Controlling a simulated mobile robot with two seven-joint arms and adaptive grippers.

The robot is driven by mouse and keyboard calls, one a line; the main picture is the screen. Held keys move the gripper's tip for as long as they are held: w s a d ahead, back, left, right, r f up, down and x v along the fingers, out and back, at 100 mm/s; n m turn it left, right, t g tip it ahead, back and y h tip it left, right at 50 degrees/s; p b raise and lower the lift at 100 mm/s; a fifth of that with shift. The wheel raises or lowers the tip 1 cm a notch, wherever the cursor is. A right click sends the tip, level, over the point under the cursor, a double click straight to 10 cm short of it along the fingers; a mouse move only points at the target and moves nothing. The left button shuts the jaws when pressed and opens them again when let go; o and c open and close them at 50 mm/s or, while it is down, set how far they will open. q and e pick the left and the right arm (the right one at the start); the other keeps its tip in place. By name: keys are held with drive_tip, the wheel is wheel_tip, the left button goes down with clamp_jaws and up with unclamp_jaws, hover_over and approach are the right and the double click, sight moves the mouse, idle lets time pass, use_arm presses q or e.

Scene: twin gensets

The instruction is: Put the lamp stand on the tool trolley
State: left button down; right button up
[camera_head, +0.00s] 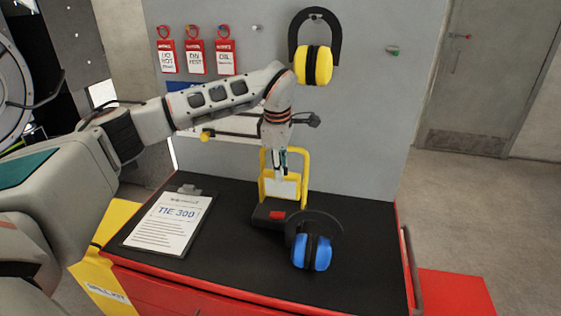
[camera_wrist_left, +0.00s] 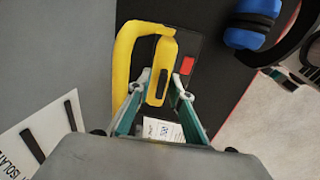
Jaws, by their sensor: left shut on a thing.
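The lamp stand (camera_head: 268,213) has a yellow frame and a dark base with a red patch. It is upright at the tool trolley's black top (camera_head: 350,262), right of the clipboard; I cannot tell whether its base touches the top. My left gripper (camera_head: 281,172) reaches down to it from above and is shut on its yellow part. In the left wrist view the fingers (camera_wrist_left: 158,88) sit on both sides of the lamp stand's yellow bar (camera_wrist_left: 163,60), partly hiding the stand. My right gripper is not in view.
Blue earmuffs (camera_head: 311,252) lie close in front of the lamp stand. A clipboard (camera_head: 168,222) lies at the trolley's left. Behind stands a grey panel with red tags (camera_head: 196,57) and yellow earmuffs (camera_head: 313,65). The top's right side is clear.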

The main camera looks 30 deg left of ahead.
use_arm(q)
drive_tip(key=shift+w+f, duration=0.1)
drive_tip(key=shift+f, duration=0.85)
drive_tip(key=c, duration=1.8)
unclamp_jaws()
drive_tip(key=shift+f, duration=0.1)
